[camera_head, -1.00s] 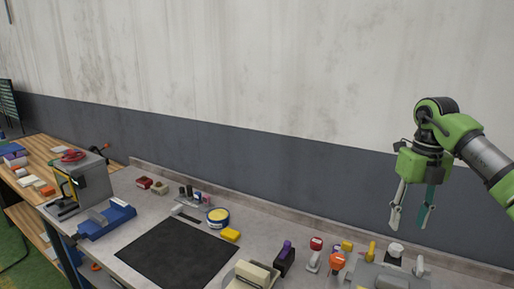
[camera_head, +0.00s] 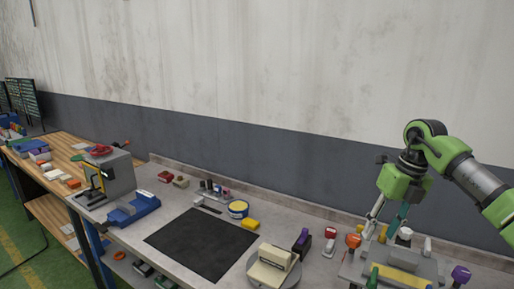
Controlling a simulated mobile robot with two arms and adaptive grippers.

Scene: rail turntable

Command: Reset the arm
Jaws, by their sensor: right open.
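My right arm comes in from the right edge in the head view. Its green right gripper (camera_head: 382,225) points down over the right part of the grey workbench, with its two fingers spread apart and nothing between them. The fingertips are low, in front of or beside small bench items such as an orange-topped knob (camera_head: 353,240) and a white round knob (camera_head: 404,234); I cannot tell if they touch. My left gripper is not in view.
A black mat (camera_head: 200,244) lies mid-bench. A beige block on a round turntable (camera_head: 273,267) stands right of it. A grey machine (camera_head: 117,172) and a blue tray (camera_head: 133,209) are at the left. A wooden table (camera_head: 62,147) stands beyond. The wall backs the bench.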

